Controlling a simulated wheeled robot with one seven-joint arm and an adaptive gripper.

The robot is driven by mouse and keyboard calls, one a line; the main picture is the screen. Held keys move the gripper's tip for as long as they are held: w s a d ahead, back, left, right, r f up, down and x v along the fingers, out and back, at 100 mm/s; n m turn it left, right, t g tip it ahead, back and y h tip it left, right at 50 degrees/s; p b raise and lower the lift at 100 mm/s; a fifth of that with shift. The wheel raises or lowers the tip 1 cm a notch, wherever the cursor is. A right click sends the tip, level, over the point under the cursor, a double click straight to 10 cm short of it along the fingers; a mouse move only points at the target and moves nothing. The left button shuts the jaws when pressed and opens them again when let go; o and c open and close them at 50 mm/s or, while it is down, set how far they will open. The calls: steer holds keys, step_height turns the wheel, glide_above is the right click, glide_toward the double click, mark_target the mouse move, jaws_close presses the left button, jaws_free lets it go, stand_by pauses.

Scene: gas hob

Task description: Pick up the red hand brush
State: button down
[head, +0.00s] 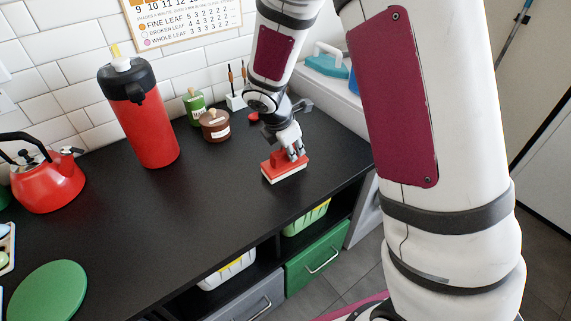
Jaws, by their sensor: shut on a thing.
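The red hand brush (283,170) is a red block with pale bristles below. It is at the right part of the black counter (221,205), near its front edge. My gripper (291,154) comes down from above and is shut on the brush's red upper part. The fingers cover some of the brush. I cannot tell whether the bristles touch the counter or hang just above it.
A red pump flask (150,125), a brown jar (215,126) and a green bottle (194,105) stand behind, left of my gripper. A red kettle (45,180) and a green disc (48,292) are further left. The counter's middle is clear.

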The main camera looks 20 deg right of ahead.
steer(key=shift+a, duration=0.1)
steer(key=shift+r, duration=0.45)
steer(key=r, duration=0.2)
steer(key=shift+s+r+p, duration=0.35)
steer(key=shift+s, duration=0.05)
steer(key=s+d+r, duration=0.1)
steer(key=s, duration=1.4)
steer(key=shift+s+r, duration=0.1)
steer(key=c, duration=2.1)
jaws_free()
jaws_close()
steer(key=shift+s, duration=0.1)
